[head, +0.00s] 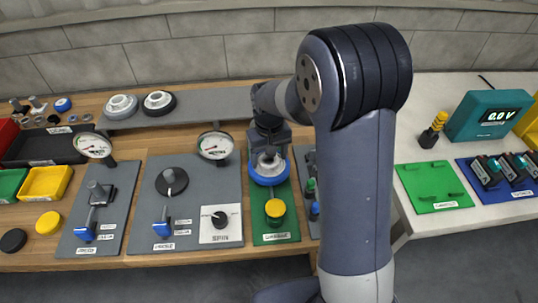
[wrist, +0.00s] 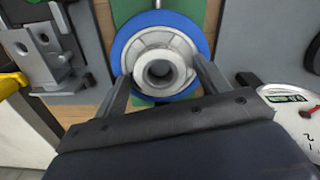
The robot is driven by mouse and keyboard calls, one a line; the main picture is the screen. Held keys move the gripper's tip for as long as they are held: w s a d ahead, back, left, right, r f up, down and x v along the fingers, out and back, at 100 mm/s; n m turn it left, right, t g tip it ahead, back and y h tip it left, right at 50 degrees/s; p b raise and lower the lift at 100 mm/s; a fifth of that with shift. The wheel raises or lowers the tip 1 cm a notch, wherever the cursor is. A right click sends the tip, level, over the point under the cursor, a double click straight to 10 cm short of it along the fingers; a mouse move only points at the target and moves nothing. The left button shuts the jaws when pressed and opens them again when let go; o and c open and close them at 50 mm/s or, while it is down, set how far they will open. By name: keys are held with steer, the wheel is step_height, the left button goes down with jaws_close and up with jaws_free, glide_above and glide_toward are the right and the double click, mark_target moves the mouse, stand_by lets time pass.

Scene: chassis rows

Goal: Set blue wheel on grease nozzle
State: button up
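The blue wheel (head: 270,181) has a blue rim and a grey hub, and sits at my gripper (head: 268,152) over the green panel (head: 274,238). In the wrist view the blue wheel (wrist: 203,36) faces me, with the fingers of my gripper (wrist: 163,72) on both sides of its hub, apparently closed on it. The hub's centre hole looks dark. I cannot make out the grease nozzle for certain; the wheel and gripper cover the far part of the green panel. I cannot tell whether the wheel touches anything below.
A yellow-capped part (head: 275,210) stands on the green panel just in front of the wheel. A gauge (head: 215,146) stands close to the left. Grey panels with levers and knobs lie further left. Two pale-hubbed wheels (head: 122,106) (head: 158,102) rest on the grey rail behind.

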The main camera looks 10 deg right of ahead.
steer(key=shift+o, duration=0.8)
step_height(320, 180, up, 11)
steer(key=shift+f, duration=0.1)
step_height(320, 180, down, 10)
steer(key=shift+f+p, duration=0.1)
steer(key=shift+p, duration=0.2)
steer(key=shift+r, duration=0.25)
stand_by(0.4)
